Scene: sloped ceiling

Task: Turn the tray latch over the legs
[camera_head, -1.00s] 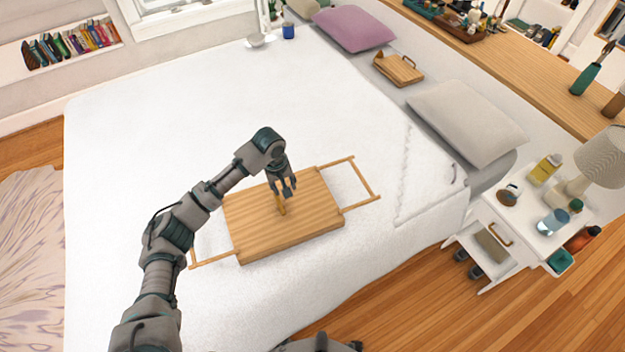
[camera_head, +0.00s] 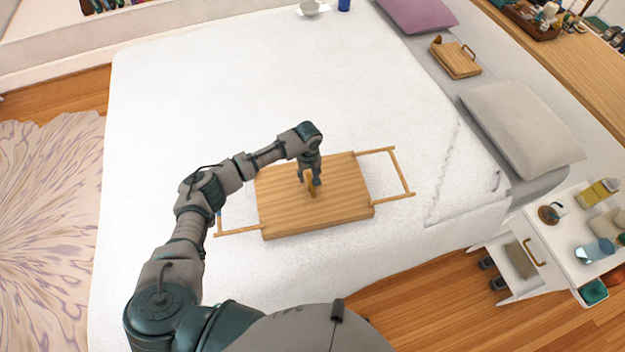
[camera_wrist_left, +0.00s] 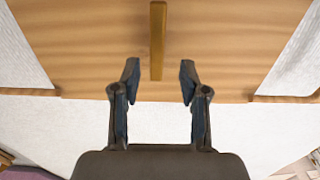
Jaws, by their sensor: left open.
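The wooden tray (camera_head: 345,196) lies upside down on the white bed, with its legs (camera_head: 404,172) folded out flat at its left and right ends. The latch (camera_head: 311,188) is a small wooden bar at the middle of the tray's underside. In the wrist view the latch (camera_wrist_left: 158,40) is a narrow upright strip. My left gripper (camera_head: 310,180) is over the tray at the latch. In the wrist view the left gripper (camera_wrist_left: 158,78) is open, with one finger on each side of the latch's near end; I cannot tell whether they touch it. My right gripper is not in view.
The bed (camera_head: 200,100) is clear around the tray. A small wooden tray-like box (camera_head: 455,60) and a grey pillow (camera_head: 522,132) lie beyond it. A white nightstand (camera_head: 510,262) with bottles stands at the right.

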